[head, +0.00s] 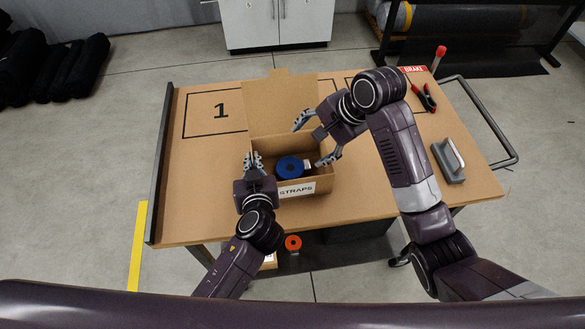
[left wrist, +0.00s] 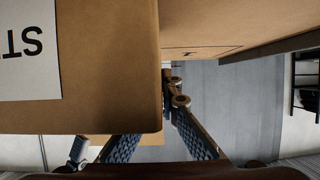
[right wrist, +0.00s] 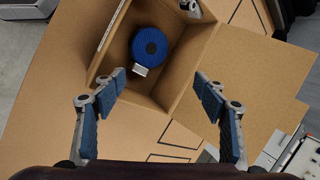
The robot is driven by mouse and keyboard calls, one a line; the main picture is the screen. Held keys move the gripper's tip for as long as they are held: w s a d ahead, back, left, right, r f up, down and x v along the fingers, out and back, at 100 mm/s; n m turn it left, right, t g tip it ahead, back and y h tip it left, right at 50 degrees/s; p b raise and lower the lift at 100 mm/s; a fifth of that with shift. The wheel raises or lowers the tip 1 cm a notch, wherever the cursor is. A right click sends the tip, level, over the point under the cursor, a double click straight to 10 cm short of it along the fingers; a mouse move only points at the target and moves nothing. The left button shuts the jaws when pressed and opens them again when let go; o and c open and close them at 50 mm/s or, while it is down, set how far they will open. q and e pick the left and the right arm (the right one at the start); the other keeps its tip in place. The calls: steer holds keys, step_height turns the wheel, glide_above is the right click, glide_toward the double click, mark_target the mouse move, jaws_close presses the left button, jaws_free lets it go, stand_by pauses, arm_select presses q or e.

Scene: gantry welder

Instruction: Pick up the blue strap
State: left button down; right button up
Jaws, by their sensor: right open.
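The blue strap (head: 290,166) is a round roll with a pale metal end, lying inside the open cardboard box (head: 322,183) labelled STRAPS. The right wrist view shows the roll (right wrist: 150,47) from above, with its pale end toward my fingers. My right gripper (head: 317,139) is open and empty above the box's right side; its fingers (right wrist: 160,92) are spread wide, short of the roll. My left gripper (head: 253,160) is at the box's left wall. In the left wrist view its fingers (left wrist: 166,95) close in on the box edge; one is partly hidden by the box.
The box stands on a wooden table (head: 200,190) with its back flap up. A grey-handled block (head: 448,160), red-handled pliers (head: 426,98) and a red-topped post (head: 440,55) are on the right. An orange roll (head: 293,243) is below the table. The table's left side is clear.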

steer(key=m, duration=0.4)
steer(key=m+g, duration=0.1)
steer(key=m, duration=0.8)
glide_above(290, 167)
steer(key=s+d, duration=0.1)
steer(key=d, duration=0.2)
steer(key=shift+h, duration=0.3)
step_height(290, 167, down, 6)
steer(key=shift+f, duration=0.2)
steer(key=shift+a+x, duration=0.2)
steer(key=shift+x, duration=1.15)
steer(key=shift+a+x, duration=0.25)
steer(key=shift+x, duration=1.05)
steer(key=shift+r, duration=0.15)
steer(key=shift+s, duration=0.1)
steer(key=shift+c, duration=0.5)
